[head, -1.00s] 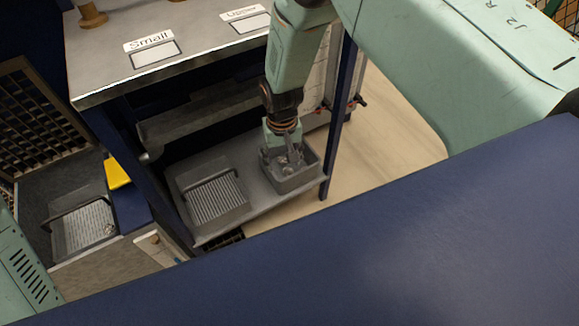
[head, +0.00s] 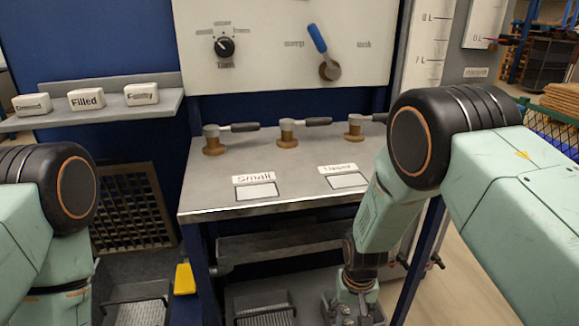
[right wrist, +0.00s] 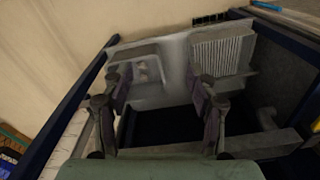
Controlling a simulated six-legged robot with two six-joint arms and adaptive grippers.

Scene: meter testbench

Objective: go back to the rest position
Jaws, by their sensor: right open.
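My right gripper (head: 350,308) hangs pointing down at the lower shelf, under the right part of the bench top. It is low in the head view, and the bottom edge cuts the view there. In the right wrist view its two fingers (right wrist: 162,88) stand wide apart with nothing between them. A grey bin (right wrist: 145,72) with a small light thing in it lies beyond the fingertips; I cannot tell whether they touch it. My left arm shows at the left edge of the head view, with its gripper out of sight.
The metal bench top (head: 290,185) carries several valves with dark handles. A ribbed grey tray (right wrist: 222,55) is beside the bin. A blue post (head: 418,260) stands right of my right gripper. A panel with a knob (head: 224,46) and a blue-handled lever (head: 318,40) is behind.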

